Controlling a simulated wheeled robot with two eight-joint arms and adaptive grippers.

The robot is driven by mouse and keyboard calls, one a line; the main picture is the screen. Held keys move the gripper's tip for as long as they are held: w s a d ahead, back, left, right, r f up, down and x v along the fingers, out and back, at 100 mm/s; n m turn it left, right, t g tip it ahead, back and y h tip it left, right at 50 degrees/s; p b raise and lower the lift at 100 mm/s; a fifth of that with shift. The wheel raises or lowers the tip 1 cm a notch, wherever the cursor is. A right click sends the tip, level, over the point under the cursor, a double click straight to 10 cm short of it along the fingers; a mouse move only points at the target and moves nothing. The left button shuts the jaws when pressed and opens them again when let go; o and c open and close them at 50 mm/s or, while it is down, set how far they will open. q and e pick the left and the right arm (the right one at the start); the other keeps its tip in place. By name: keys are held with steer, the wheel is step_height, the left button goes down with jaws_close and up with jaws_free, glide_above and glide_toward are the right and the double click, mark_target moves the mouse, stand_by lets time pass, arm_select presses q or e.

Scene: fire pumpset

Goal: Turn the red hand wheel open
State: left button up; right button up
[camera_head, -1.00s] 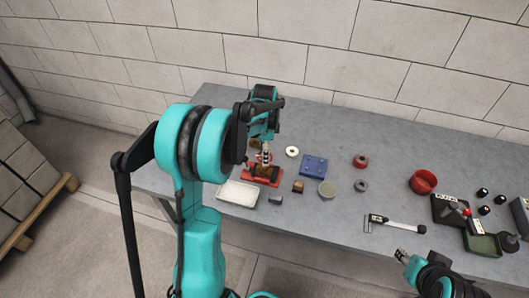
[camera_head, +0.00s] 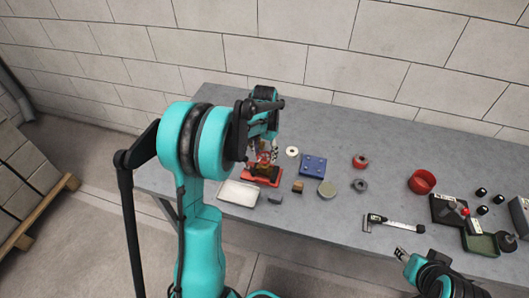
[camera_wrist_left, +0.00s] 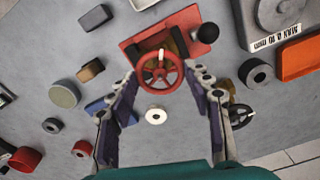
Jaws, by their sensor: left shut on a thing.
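The red hand wheel (camera_wrist_left: 160,73) sits on a brass-coloured valve on a red base (camera_wrist_left: 137,43) in the left wrist view. In the head view the red base (camera_head: 260,177) stands near the table's left end, and my arm partly hides the valve. My left gripper (camera_wrist_left: 162,76) has one finger on each side of the wheel and is shut on its rim. It also shows from above in the head view (camera_head: 267,156). My right gripper (camera_head: 402,254) is at the lower right, away from the valve, and its jaw opening is too small to judge.
A white tray (camera_head: 238,193), a blue block (camera_head: 313,166), a white ring (camera_head: 292,152) and several small parts lie close to the valve. The table's back middle is clear.

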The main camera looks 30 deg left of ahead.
arm_select(q)
steer(key=n, duration=0.5)
steer(key=shift+n, duration=0.3)
steer(key=n, duration=0.4)
steer(key=shift+n, duration=0.3)
steer(key=n, duration=1.3)
steer(key=shift+p, duration=0.3)
steer(key=n, duration=0.9)
steer(key=shift+n, duration=0.3)
steer(key=n, duration=0.4)
steer(key=shift+n, duration=0.3)
